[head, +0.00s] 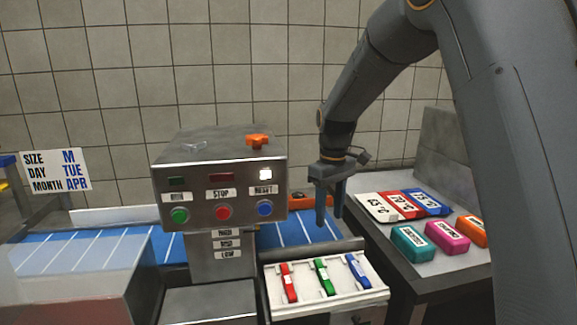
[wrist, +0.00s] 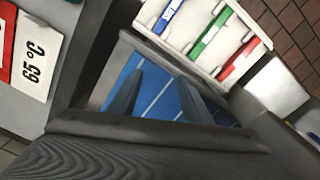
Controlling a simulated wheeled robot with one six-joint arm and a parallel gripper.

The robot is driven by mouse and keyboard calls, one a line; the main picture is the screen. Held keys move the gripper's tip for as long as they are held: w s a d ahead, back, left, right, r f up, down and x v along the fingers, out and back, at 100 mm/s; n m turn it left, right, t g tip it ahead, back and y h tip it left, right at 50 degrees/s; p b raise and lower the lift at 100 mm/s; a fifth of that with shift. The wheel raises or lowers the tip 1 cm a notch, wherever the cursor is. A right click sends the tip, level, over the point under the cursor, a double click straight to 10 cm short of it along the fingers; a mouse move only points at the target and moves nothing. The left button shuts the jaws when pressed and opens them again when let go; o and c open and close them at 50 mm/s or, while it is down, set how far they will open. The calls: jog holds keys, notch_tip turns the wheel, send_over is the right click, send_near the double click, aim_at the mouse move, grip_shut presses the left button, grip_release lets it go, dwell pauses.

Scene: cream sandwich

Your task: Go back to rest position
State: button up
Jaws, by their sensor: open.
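My gripper (head: 329,203) points down over the right part of the blue conveyor belt (head: 292,230), beside the grey control box. Its two fingers are apart with nothing between them. In the wrist view, my gripper (wrist: 158,98) shows both dark fingers against the blue belt (wrist: 160,88). The control box (head: 218,178) has a green, a red and a blue button, with STOP and RESET labels. The lamp (head: 265,175) above RESET is lit white.
A white tray (head: 325,303) with red, green and blue marked pieces stands in front of the belt. On the right table (head: 430,265) lie temperature cards (head: 403,205) and teal (head: 412,243), pink (head: 447,237) and orange (head: 472,230) blocks. A sign (head: 56,171) reads M, TUE, APR.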

jog(key=s+d+f+m, duration=0.1)
jog(key=s, duration=0.3)
jog(key=s+d+m, duration=0.1)
jog(key=s+d, duration=0.1)
jog(key=s, duration=0.2)
jog(key=s+d+f+m, duration=0.1)
jog(key=s+d, duration=0.1)
jog(key=s, duration=0.3)
jog(key=shift+f+m, duration=0.35)
jog(key=shift+m, duration=0.05)
jog(key=s+d+f+m, duration=0.1)
jog(key=s+f+m, duration=0.1)
jog(key=s, duration=0.6)
jog(key=s+d+f+m, duration=0.1)
jog(key=s+d+f, duration=0.1)
jog(key=s, duration=0.5)
jog(key=shift+s+d+f+m, duration=0.15)
jog(key=shift+s+f+m, duration=0.05)
jog(key=shift+s+m, duration=0.2)
jog(key=shift+w, duration=0.1)
